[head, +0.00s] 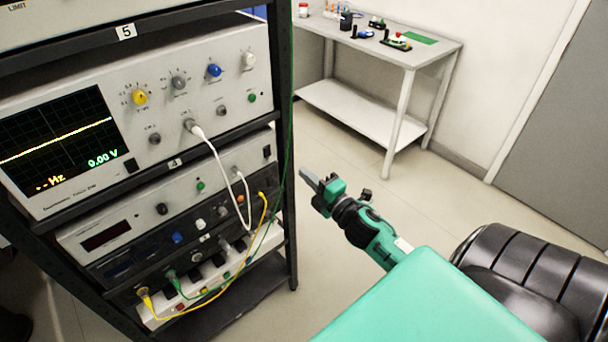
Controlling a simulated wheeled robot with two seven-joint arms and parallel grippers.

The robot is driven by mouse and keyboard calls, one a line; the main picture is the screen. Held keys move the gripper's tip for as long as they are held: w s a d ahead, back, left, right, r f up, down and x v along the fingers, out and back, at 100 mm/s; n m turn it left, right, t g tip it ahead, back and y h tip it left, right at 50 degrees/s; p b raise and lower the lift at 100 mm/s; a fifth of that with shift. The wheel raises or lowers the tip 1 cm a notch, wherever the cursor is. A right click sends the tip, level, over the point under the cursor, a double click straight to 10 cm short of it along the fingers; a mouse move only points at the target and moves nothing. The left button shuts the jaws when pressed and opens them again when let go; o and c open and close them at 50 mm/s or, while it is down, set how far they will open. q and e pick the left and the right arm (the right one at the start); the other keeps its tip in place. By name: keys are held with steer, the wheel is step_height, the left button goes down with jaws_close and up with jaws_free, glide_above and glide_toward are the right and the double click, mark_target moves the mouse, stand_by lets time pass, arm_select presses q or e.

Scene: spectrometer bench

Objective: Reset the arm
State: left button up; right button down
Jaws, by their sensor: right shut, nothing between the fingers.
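My right gripper (312,182) is near the middle of the head view, at the end of a green and black arm that reaches in from the lower right. Its grey fingers are together with nothing between them. I cannot tell the exact gap to the post. My left gripper does not show.
The rack holds an oscilloscope (190,70) with a yellow trace and several cabled units below. A white cable (215,160) and a yellow cable (255,235) hang at its front. A side table (440,50) stands behind.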

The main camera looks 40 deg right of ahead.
stand_by(0.5)
steer(key=s+f+m+g+h, duration=0.1)
steer(key=s+f+m+g, duration=0.2)
steer(key=f, duration=1)
steer(key=s+f+m+g, duration=0.2)
steer(key=s+f+m, duration=0.1)
steer(key=f, duration=0.9)
steer(key=s+f+m+g+h, duration=0.1)
steer(key=s+f+m+g, duration=0.2)
steer(key=f, duration=1)
steer(key=s+a+f+m+g, duration=0.2)
steer(key=s+a+f+g, duration=0.1)
steer(key=s+f, duration=0.55)
steer(key=s+a+f+m+g, duration=0.2)
steer(key=s+a+f+g, duration=0.1)
steer(key=s+f, duration=0.6)
steer(key=s+a+f+m+g, duration=0.1)
steer(key=s+a+f, duration=0.1)
steer(key=s, duration=0.4)
steer(key=s+a+f+m+g+y, duration=0.1)
steer(key=s+a+f+g, duration=0.1)
steer(key=s, duration=0.4)
steer(key=s+a+f+m+g, duration=0.1)
steer(key=s+a+f, duration=0.2)
steer(key=s, duration=0.3)
steer(key=shift+f, duration=0.85)
